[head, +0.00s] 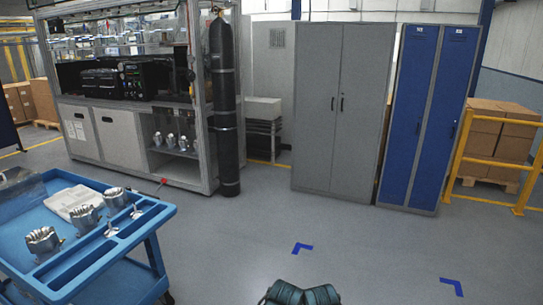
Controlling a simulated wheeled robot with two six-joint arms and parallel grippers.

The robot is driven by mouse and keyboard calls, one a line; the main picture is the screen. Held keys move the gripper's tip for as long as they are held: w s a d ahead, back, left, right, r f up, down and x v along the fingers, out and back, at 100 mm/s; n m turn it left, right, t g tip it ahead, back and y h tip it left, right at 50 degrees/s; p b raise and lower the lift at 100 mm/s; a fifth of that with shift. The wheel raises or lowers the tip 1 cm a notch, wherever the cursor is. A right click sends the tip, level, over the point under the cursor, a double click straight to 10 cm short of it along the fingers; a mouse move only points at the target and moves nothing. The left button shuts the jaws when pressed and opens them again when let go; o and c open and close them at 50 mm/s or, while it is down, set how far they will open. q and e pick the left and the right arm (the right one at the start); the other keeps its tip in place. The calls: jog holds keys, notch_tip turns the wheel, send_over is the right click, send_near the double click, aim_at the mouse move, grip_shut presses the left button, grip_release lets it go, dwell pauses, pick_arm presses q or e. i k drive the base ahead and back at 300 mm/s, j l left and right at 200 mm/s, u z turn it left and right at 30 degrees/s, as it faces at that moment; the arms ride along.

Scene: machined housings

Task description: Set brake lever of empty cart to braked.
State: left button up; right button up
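A blue cart (158,216) stands at the lower left, cut off by the picture's edge. Its top tray holds several silver machined housings (42,241) and a pale flat item (76,200), so this cart is not empty. A small red-tipped piece (163,181) shows just beyond the cart's far right corner; I cannot tell whether it is a brake lever or which way it is set. No empty cart shows in this view.
A workbench (120,140) with more housings on its shelf and a black gas cylinder (224,110) stand behind the cart. A grey cabinet (340,110), blue lockers (425,115) and a yellow rail (490,203) line the back. Blue corner marks (302,248) lie on open floor.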

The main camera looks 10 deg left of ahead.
aim_at(164, 181)
jog(key=i+l+u, duration=0.1)
jog(key=i+u, duration=0.3)
jog(key=i+l+u, duration=1.1)
jog(key=i+j+z, duration=0.1)
jog(key=i+j, duration=0.3)
jog(key=i, duration=0.15)
jog(key=i+j+z, duration=0.1)
jog(key=i+j, duration=0.35)
jog(key=i, duration=0.05)
